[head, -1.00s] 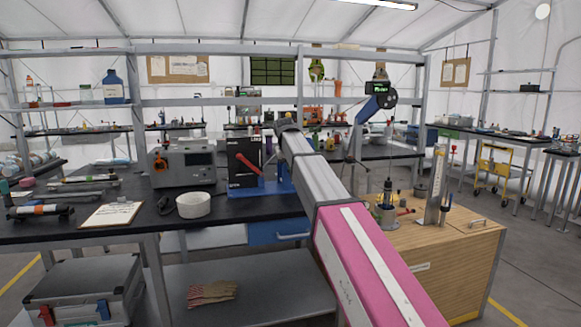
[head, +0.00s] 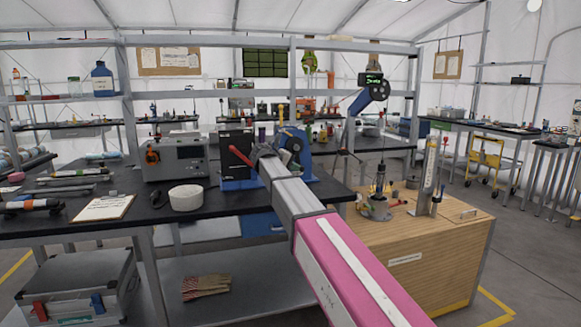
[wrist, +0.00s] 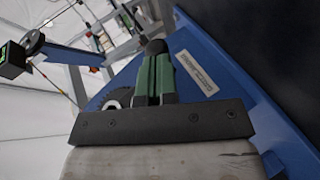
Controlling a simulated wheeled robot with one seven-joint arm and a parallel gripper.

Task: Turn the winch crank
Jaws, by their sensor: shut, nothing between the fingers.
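I cannot make out the crank handle for certain. A blue arm with a pulley wheel (head: 378,91) rises at the right.
A black box with a red lever (head: 240,156) stands close left of my gripper. A grey instrument (head: 175,158), white roll (head: 186,198) and clipboard (head: 105,207) sit farther left. A wooden cabinet (head: 420,255) stands at the right. Open floor lies beyond it.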

